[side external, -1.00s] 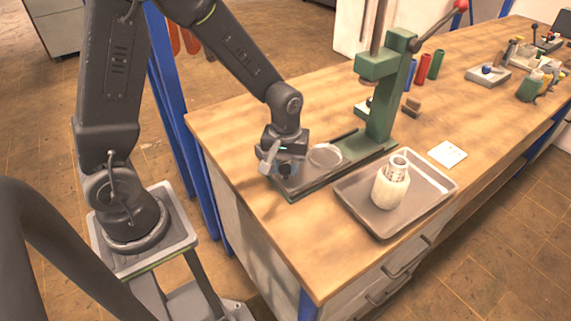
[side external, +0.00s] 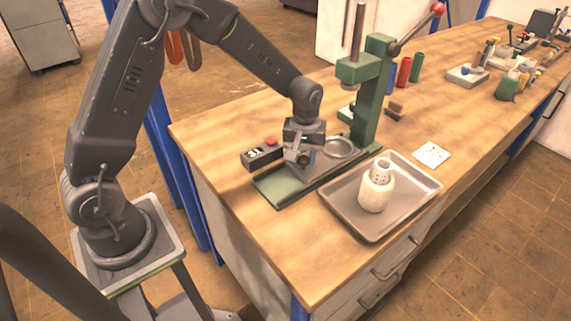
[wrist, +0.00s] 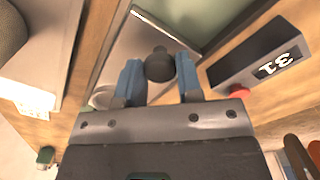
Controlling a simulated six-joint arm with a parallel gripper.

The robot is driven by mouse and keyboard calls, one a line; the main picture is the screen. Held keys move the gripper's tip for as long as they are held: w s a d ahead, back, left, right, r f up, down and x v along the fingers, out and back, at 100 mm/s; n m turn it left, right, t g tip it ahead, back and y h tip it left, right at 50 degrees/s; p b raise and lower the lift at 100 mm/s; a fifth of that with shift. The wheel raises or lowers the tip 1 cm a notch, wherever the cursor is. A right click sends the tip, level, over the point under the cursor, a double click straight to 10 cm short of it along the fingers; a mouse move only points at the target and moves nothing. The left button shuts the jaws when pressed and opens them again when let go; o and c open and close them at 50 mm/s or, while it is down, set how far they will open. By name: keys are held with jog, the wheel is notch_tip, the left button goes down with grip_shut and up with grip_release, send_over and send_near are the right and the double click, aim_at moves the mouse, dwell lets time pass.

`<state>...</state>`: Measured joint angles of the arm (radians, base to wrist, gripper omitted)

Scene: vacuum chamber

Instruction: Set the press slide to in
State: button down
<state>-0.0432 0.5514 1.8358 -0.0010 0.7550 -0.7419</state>
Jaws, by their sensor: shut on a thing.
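The green press (side external: 370,100) stands on the bench with its ram (side external: 357,35) raised above the slide. The slide is a grey plate (wrist: 135,45) on the green press base (side external: 280,187). A round ring (side external: 338,148) sits at its inner end, close to the press column and roughly below the ram. My gripper (side external: 304,158) is low over the slide. In the wrist view its blue fingers (wrist: 160,78) are shut on the slide's dark knob (wrist: 159,65). The outer end of the green base is bare. My gripper hides part of the slide.
A dark box with a display (side external: 262,154) and red button stands beside the base. A metal tray (side external: 400,200) with a pale bottle (side external: 376,188) lies close on the other side. The press lever (side external: 415,30) reaches up right. Coloured cylinders (side external: 404,72) stand behind.

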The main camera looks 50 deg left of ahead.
jog(key=shift+w, duration=1)
jog(key=c, duration=0.8)
grip_release()
notch_tip(320, 180, up, 14)
jog(key=shift+f, duration=0.1)
jog(key=shift+s, duration=0.1)
